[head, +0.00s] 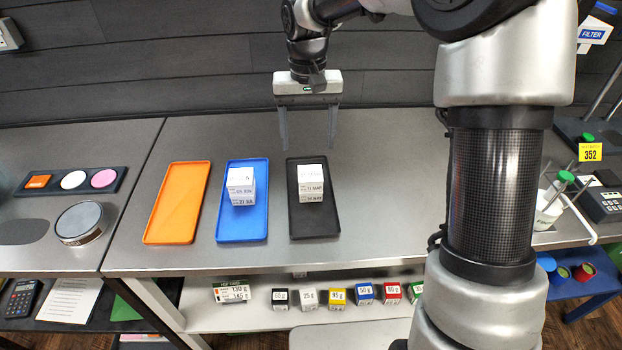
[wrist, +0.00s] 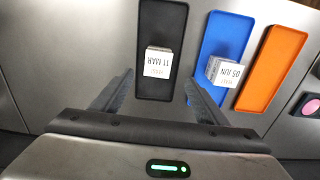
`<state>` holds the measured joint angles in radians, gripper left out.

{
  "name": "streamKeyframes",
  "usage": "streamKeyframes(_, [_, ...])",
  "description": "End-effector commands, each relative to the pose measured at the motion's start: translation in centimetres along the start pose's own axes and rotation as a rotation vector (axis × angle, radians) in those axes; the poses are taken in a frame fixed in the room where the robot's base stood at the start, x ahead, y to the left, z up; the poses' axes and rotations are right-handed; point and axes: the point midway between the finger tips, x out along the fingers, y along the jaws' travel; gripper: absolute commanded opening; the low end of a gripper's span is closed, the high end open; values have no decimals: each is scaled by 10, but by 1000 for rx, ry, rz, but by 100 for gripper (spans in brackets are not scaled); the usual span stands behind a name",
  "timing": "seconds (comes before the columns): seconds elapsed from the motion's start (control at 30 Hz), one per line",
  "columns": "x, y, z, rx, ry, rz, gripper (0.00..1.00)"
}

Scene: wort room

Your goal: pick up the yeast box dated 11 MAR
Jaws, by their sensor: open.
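The yeast box dated 11 MAR (head: 311,181) is a small white box on top of another white box (head: 312,197) on the black tray (head: 323,226). The lower box's date is too small to read surely. In the wrist view the 11 MAR box (wrist: 158,62) shows upside down, between the lines of the two fingers. My gripper (head: 308,147) is open and empty, above and behind the black tray, with its fingers pointing down. Its two fingers also show in the wrist view (wrist: 158,82), apart from the box.
A blue tray (head: 245,226) holds another stack of two white boxes, the top one (wrist: 224,72) reading 05 JUN. An orange tray (head: 178,205) is empty. Small labelled boxes (head: 337,296) line the shelf below. The bench right of the black tray is clear up to my arm.

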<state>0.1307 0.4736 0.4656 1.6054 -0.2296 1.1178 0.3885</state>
Motion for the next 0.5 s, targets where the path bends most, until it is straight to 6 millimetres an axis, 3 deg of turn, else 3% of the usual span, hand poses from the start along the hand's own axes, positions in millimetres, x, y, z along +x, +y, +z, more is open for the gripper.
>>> streamKeyframes(0.2, [45, 0, 1, -1, -3, 0, 67])
streamKeyframes(0.5, [69, 1, 0, 0, -2, 0, 67])
